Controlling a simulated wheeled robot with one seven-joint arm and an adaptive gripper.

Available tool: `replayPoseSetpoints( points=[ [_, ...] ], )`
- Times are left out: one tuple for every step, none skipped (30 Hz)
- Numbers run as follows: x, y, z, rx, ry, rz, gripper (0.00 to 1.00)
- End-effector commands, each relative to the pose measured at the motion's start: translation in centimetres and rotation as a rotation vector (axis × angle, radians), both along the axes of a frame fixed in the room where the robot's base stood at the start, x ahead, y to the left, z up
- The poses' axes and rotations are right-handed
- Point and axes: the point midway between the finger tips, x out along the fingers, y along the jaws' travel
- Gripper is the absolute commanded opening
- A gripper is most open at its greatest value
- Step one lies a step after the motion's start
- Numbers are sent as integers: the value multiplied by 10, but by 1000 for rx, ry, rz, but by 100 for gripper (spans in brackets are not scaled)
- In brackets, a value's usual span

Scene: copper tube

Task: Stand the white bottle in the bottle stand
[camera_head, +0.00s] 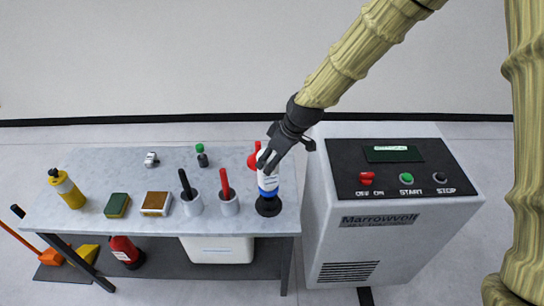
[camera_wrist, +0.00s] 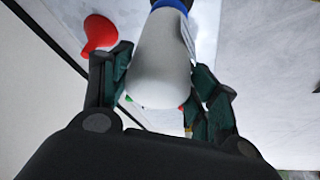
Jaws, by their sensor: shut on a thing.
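The white bottle (camera_head: 266,180), with a blue band low on it, is upright or nearly so at the right end of the table. My gripper (camera_head: 273,157) is shut on its upper part from above. In the wrist view the bottle (camera_wrist: 160,62) lies between the two dark fingers (camera_wrist: 158,92). The black round bottle stand (camera_head: 268,208) is right below the bottle. The bottle's lower end meets or overlaps the stand in the head view; I cannot tell whether it is seated.
A red object (camera_head: 253,158) stands just behind the bottle. Two grey cups (camera_head: 229,206) with a black and a red handle are to the left. A machine (camera_head: 370,225) with buttons stands close on the right. The table's (camera_head: 110,170) back left is mostly clear.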

Motion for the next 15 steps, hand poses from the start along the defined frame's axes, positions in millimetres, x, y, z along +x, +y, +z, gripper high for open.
replayPoseSetpoints(
  points=[
    [0, 0, -2, 0, -1, 0, 0],
    [0, 0, -2, 0, -1, 0, 0],
    [0, 0, -4, 0, -1, 0, 0],
    [0, 0, -4, 0, -1, 0, 0],
    [0, 0, -5, 0, -1, 0, 0],
    [0, 0, -7, 0, -1, 0, 0],
    [0, 0, -7, 0, -1, 0, 0],
    [0, 0, -8, 0, -1, 0, 0],
    [0, 0, -9, 0, -2, 1, 0],
    [0, 0, -10, 0, -2, 1, 0],
    [0, 0, -11, 0, -2, 1, 0],
    [0, 0, -12, 0, -2, 1, 0],
    [0, 0, -13, 0, -2, 1, 0],
    [0, 0, -14, 0, -2, 1, 0],
    [0, 0, -15, 0, -2, 1, 0]
  ],
)
